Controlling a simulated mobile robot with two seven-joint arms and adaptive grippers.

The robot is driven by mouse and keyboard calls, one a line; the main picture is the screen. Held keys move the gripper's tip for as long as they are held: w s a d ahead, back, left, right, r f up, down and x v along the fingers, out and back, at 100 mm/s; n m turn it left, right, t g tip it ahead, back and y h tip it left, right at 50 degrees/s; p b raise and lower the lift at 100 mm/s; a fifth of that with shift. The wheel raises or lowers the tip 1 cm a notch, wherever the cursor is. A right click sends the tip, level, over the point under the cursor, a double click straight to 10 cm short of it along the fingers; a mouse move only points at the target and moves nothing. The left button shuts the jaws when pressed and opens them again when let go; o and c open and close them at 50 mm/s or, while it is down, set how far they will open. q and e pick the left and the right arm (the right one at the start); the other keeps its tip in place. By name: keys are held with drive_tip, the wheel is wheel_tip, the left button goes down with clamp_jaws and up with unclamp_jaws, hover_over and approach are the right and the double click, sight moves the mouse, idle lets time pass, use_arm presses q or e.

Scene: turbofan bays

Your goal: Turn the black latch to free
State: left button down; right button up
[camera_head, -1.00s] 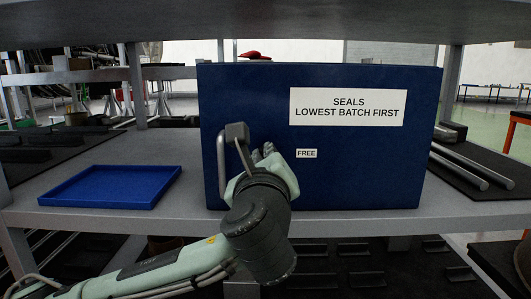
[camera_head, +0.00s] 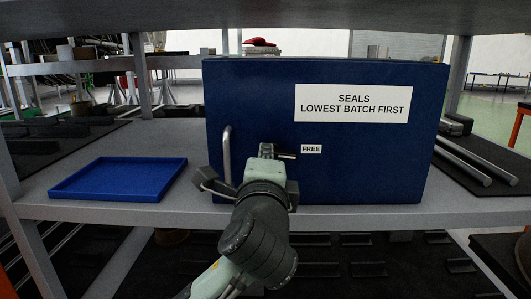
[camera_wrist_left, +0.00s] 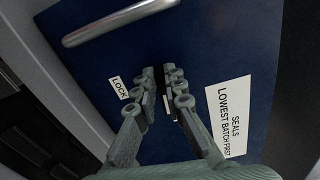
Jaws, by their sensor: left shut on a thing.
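A blue cabinet (camera_head: 330,180) stands on the shelf, with a small FREE label (camera_head: 311,149) on its front. My left gripper (camera_head: 267,152) is at the cabinet front, left of that label. In the left wrist view its two fingers (camera_wrist_left: 160,92) are closed on the sides of the black latch (camera_wrist_left: 160,78), which is mostly hidden between them. A short bar, apparently the latch, points right toward FREE in the head view. A LOCK label (camera_wrist_left: 119,87) shows left of the fingers in the wrist view. My right gripper is not in view.
A grey bar handle (camera_head: 227,155) is on the cabinet front, left of my gripper. A large SEALS label (camera_head: 352,103) is above. An empty blue tray (camera_head: 118,178) lies on the shelf at left. Metal rods (camera_head: 474,164) lie at right. Another shelf is overhead.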

use_arm(q)
drive_tip(key=shift+f+n, duration=0.15)
drive_tip(key=shift+n, duration=0.35)
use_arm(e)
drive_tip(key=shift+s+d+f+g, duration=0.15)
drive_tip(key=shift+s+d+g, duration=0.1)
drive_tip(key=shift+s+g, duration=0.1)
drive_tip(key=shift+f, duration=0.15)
use_arm(q)
drive_tip(key=c, duration=1.6)
unclamp_jaws()
drive_tip(key=shift+s, duration=0.1)
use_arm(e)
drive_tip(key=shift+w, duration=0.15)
use_arm(q)
drive_tip(key=s, duration=1.1)
drive_tip(key=shift+s, duration=0.4)
